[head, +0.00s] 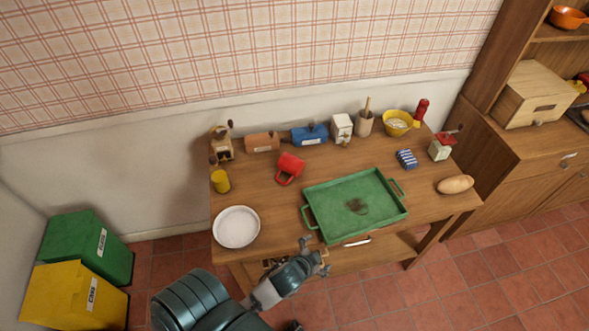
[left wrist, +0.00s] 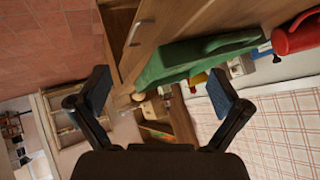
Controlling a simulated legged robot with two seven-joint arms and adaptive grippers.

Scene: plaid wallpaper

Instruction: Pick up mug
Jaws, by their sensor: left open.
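A red mug (head: 289,167) is on the wooden table, left of and behind the green tray, with its handle toward the front. In the left wrist view a red mug (left wrist: 297,33) shows at the upper right, cut by the frame edge. My left gripper (head: 315,257) is at the table's front edge, in front of the tray and well short of the mug. Its two fingers stand apart in the left wrist view (left wrist: 158,92), with nothing between them. My right gripper cannot be made out.
The green tray (head: 328,222) takes up the table's middle. A white plate (head: 236,227) and yellow cup (head: 221,181) stand at the left. A blue box (head: 310,134), yellow bowl (head: 399,122) and others line the back. A bread loaf (head: 455,184) lies at the right.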

